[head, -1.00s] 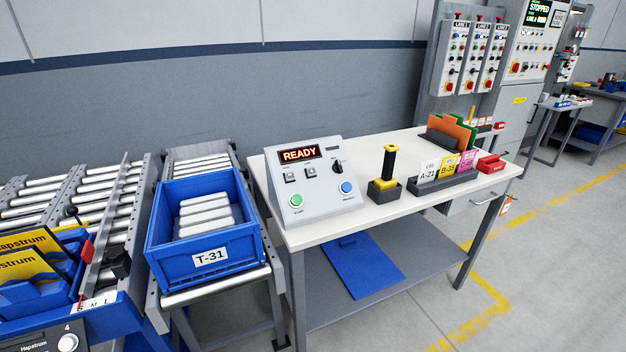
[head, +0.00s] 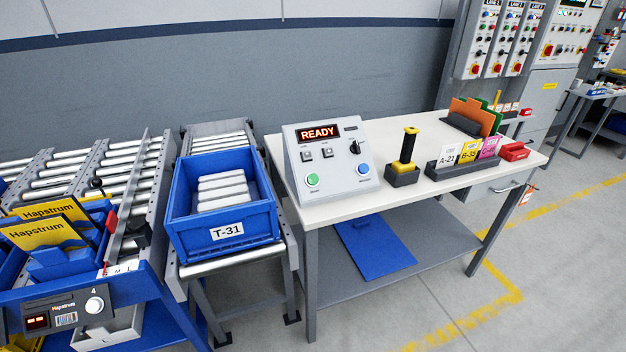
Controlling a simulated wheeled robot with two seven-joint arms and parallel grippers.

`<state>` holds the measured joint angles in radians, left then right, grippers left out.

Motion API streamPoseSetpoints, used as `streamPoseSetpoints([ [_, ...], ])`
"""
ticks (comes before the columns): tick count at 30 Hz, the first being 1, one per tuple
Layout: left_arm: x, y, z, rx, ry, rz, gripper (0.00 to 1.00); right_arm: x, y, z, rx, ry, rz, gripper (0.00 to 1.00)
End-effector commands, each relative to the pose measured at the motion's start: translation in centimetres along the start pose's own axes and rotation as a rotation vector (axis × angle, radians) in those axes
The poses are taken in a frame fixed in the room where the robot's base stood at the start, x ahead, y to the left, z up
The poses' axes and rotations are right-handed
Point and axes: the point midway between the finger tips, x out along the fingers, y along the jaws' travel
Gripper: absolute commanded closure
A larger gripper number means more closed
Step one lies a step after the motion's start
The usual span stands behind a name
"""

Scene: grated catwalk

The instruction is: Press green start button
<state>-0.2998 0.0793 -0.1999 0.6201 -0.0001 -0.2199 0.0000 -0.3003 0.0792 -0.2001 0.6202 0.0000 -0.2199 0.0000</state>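The green start button (head: 313,180) is at the lower left of the sloped face of a grey control box (head: 335,190). The box stands on the left part of a white-topped table (head: 400,203), and its display (head: 319,133) reads READY. A blue button (head: 363,170) is at the lower right of the same face. Two small square switches and a black rotary knob (head: 354,147) sit above them. Neither of my grippers shows in the head view.
A blue crate T-31 (head: 180,232) with pale bars stands on rollers left of the table. A yellow-and-black handled tool (head: 407,155) and a card holder (head: 435,174) are on the table to the right. Open floor (head: 430,310) lies in front.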

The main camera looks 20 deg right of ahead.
Motion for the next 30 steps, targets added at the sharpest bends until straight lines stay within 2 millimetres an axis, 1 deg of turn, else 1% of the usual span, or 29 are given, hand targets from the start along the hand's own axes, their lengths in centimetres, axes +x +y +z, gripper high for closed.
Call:
streamPoseSetpoints([
  [1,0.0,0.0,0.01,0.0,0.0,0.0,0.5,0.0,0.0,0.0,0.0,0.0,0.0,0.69],
  [2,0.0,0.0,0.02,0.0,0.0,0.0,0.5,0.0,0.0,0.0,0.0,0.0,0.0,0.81],
  [3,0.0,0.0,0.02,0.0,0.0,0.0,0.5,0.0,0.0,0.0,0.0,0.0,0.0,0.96],
  [4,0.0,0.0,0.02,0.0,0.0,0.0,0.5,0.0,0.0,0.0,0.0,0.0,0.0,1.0],
  [30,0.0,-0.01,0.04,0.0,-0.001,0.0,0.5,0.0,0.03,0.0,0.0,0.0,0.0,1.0],
])
